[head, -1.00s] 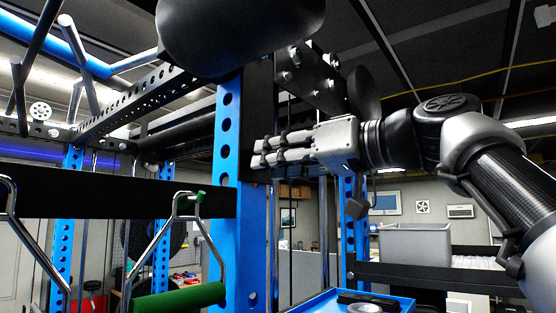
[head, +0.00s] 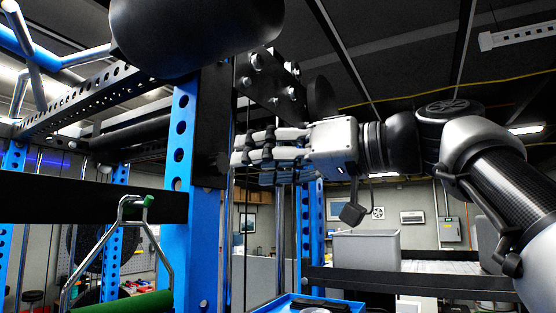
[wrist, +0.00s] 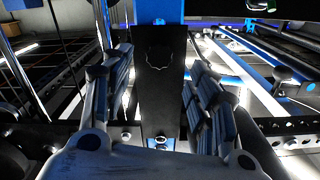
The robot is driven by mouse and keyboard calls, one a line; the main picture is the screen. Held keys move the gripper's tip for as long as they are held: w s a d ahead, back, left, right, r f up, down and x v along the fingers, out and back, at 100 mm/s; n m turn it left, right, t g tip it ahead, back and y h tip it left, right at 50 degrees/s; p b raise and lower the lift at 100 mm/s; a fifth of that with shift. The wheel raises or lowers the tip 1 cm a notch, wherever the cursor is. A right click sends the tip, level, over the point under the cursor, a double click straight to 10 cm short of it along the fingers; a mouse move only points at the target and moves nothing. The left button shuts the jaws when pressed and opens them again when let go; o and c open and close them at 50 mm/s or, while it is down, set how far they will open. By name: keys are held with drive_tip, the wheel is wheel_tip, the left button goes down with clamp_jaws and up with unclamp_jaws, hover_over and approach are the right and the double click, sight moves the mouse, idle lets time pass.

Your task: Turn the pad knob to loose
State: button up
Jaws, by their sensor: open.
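The pad knob (wrist: 158,56) is a small dark lobed knob on a black bracket (wrist: 158,100). In the wrist view it faces me between my two fingers. The black roller pad (head: 195,35) is at the top. My gripper (head: 242,151) reaches in from the right, fingers pointing left, with its tips beside the bracket's right edge. In the wrist view my gripper (wrist: 160,66) is open, with fingers apart on either side of the bracket and nothing between them touching.
A blue upright (head: 180,200) with holes stands left of my fingers. A black plate with bolts (head: 270,85) is just above them. A handle with a green grip (head: 130,303) hangs at lower left. A grey bin (head: 366,250) is behind, below my arm.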

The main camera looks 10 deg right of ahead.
drive_tip(key=v, duration=0.6)
idle(0.3)
